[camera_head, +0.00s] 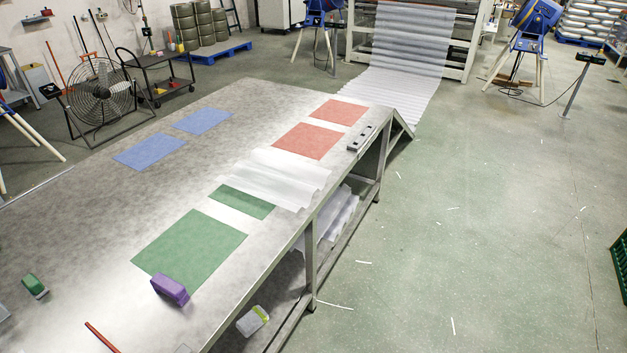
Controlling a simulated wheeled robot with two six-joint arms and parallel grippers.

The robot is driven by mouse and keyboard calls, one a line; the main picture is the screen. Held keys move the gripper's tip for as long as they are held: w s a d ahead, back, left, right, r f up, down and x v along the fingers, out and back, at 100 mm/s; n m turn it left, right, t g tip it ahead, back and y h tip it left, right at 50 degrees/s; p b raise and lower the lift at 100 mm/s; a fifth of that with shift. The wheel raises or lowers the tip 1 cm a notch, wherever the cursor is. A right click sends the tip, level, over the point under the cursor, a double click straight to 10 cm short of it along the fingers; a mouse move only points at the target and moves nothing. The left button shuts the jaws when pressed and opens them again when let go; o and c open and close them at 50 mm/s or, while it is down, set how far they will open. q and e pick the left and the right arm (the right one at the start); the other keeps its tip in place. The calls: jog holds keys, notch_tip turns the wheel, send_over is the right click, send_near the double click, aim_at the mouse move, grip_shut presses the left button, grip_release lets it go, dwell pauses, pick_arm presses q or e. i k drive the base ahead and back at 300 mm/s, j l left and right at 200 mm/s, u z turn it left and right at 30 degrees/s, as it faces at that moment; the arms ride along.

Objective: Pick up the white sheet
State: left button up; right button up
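The white sheet (274,178) is a translucent, corrugated piece lying on the grey metal table (90,200), near the table's right edge. It lies between the red rectangles and the green ones, and its lower edge borders or overlaps the small green rectangle (243,202); I cannot tell which. Its right end reaches close to the table edge. Neither of my grippers shows in the head view, and nothing is seen touching the sheet.
A purple block (169,289) stands on the large green rectangle's near edge. A green-topped object (34,285) and a red stick (102,337) lie at the near left. More corrugated sheets (338,215) sit on the lower shelf. Floor to the right is mostly open.

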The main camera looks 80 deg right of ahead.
aim_at(289, 183)
jog(key=z, duration=2.65)
